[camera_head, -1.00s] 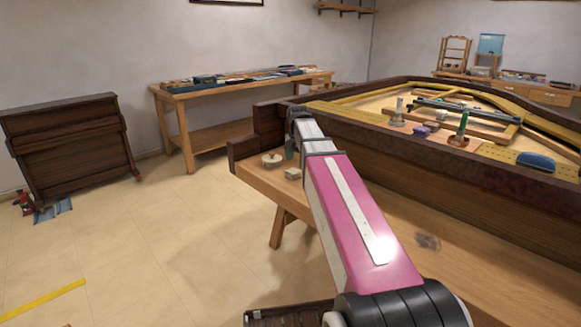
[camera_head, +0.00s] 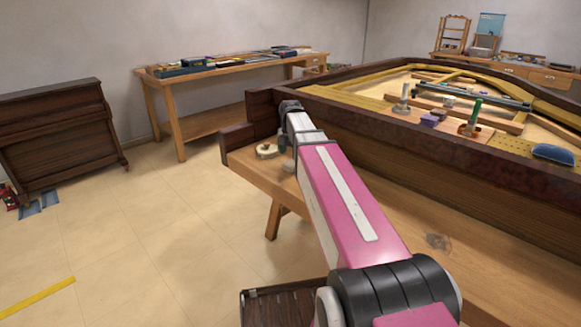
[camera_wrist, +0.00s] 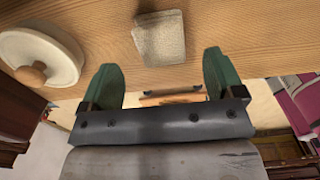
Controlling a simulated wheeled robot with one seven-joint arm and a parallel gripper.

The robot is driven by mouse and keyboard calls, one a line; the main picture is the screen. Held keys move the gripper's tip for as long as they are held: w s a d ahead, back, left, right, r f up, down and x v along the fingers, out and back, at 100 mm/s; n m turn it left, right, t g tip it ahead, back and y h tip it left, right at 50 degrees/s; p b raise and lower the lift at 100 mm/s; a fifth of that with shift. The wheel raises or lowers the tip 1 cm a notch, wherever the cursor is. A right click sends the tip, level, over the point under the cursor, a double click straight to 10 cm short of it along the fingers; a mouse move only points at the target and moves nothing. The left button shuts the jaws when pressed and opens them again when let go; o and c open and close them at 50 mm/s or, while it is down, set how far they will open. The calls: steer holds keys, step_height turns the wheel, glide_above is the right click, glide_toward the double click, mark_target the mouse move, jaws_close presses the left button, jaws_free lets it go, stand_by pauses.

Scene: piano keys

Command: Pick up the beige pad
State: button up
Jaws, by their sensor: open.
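The beige pad (camera_wrist: 160,38) lies on the wooden bench top (camera_wrist: 230,25), a small rounded block at the top of the wrist view. It also shows, partly hidden by my arm, in the head view (camera_head: 288,167). My gripper (camera_wrist: 161,72) has two green fingers spread wide, with nothing between them. The pad sits just beyond the fingertips, roughly in line with the gap, and the fingers do not appear to touch it. In the head view my arm hides most of the gripper.
A round cream lid-like piece with a wooden knob (camera_wrist: 35,55) lies left of the pad, also in the head view (camera_head: 266,151). The piano case (camera_head: 400,160) rises along the bench's back. A shelf bench (camera_head: 200,72) and an upright piano (camera_head: 55,130) stand further off.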

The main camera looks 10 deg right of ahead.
mark_target(291, 162)
steer(key=shift+f, duration=2.55)
steer(key=c, duration=1)
